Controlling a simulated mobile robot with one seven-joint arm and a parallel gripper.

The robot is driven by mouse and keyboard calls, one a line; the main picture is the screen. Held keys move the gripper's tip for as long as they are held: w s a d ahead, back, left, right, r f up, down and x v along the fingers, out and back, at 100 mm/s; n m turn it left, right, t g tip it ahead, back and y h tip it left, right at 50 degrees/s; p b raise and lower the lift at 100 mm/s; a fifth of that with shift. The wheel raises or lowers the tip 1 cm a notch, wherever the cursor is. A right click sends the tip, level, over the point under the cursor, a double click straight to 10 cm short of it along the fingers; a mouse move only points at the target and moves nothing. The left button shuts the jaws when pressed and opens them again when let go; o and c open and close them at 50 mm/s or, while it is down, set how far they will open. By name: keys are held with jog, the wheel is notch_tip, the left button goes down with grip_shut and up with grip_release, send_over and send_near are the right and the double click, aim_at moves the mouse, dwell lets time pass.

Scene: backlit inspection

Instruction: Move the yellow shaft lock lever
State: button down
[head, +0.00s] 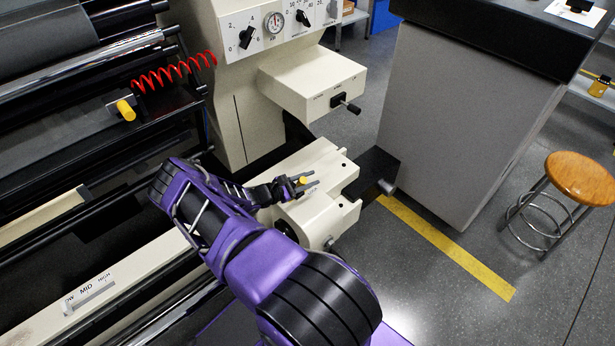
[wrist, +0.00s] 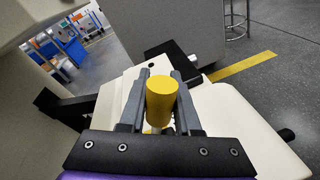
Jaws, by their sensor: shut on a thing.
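The yellow shaft lock lever (wrist: 161,101) is a short yellow cylinder standing up between my gripper's two grey fingers in the wrist view. In the head view its yellow end (head: 303,181) shows small between the fingertips, above the cream machine housing. My gripper (head: 309,182) is shut on the lever; it also shows in the wrist view (wrist: 161,76). The lower part of the lever is partly hidden by the gripper.
A cream box with a black handle (head: 345,103) juts out above and to the right of my gripper. Another yellow knob (head: 126,110) is at the left, near a red coiled cord (head: 172,72). A grey cabinet (head: 455,110) and a wooden stool (head: 580,178) stand at the right.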

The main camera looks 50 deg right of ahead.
jog(key=shift+s+a+f+m, duration=0.1)
jog(key=shift+s+f+m, duration=0.1)
jog(key=shift+m, duration=0.1)
dwell(0.4)
jog(key=c, duration=0.6)
grip_release()
jog(key=v, duration=1.7)
jog(key=shift+s+a+p, duration=0.2)
jog(key=shift+p, duration=0.2)
jog(key=shift+r, duration=0.1)
